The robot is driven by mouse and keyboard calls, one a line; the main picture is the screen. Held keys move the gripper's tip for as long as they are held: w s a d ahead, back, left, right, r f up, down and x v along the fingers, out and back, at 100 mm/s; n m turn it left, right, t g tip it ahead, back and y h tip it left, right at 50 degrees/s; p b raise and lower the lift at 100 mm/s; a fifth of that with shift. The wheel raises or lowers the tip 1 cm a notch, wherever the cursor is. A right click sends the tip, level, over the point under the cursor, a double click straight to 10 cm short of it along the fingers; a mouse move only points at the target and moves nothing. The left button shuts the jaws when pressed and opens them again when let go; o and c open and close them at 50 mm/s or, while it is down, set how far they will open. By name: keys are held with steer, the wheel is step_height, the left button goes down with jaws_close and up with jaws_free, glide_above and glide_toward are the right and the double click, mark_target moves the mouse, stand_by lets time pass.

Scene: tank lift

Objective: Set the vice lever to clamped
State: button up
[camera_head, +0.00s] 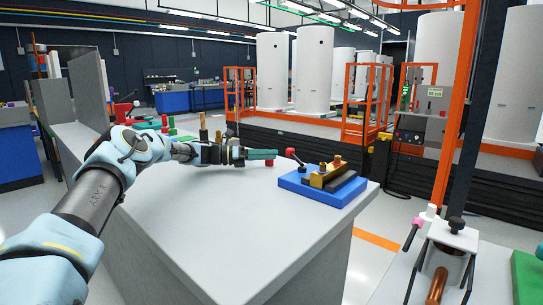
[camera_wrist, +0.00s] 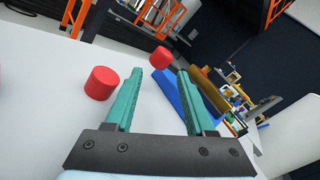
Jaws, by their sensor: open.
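The vice has a blue base (camera_head: 322,188) with brass-coloured and dark jaw parts on top, at the right end of the grey worktop. Its lever ends in a red knob (camera_head: 290,152) and leans up and to the left from the base. My gripper (camera_head: 268,155) is open, just left of the knob and at about its height, with a small apparent gap. In the wrist view the red knob (camera_wrist: 160,57) shows just beyond and between my fingertips (camera_wrist: 161,74). The blue base (camera_wrist: 172,92) is partly hidden behind the right finger.
A red cylinder (camera_wrist: 101,83) stands left of the fingers in the wrist view. Brass pegs (camera_head: 203,128) and red and green parts stand behind my wrist. The grey worktop (camera_head: 240,215) in front is clear. Another bench with a copper pipe (camera_head: 437,285) lies at right.

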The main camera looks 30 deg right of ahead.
mark_target(295, 157)
steer(key=r+t+y, duration=0.1)
steer(key=s+a+r+t+y, duration=0.1)
steer(key=r, duration=0.1)
steer(key=s+a+r+m+t+y+p, duration=0.1)
steer(key=shift+s+r, duration=0.2)
steer(key=shift+r, duration=0.05)
steer(key=c, duration=0.6)
steer(key=a+t+y, duration=0.1)
steer(key=a, duration=0.1)
steer(key=a+r+t+y, duration=0.1)
steer(key=a, duration=0.2)
steer(key=a+r+m+t+y+p, duration=0.1)
steer(key=a+t, duration=0.1)
steer(key=shift+s+a+r, duration=0.15)
steer(key=shift+s, duration=0.1)
jaws_close()
steer(key=p+x, duration=0.1)
steer(key=x, duration=0.9)
steer(key=shift+p, duration=0.4)
steer(key=d, duration=0.1)
steer(key=d+p, duration=0.1)
steer(key=shift+d+r, duration=0.25)
steer(key=shift+r, duration=0.15)
steer(key=shift+w+d, duration=0.1)
steer(key=shift+d, duration=0.55)
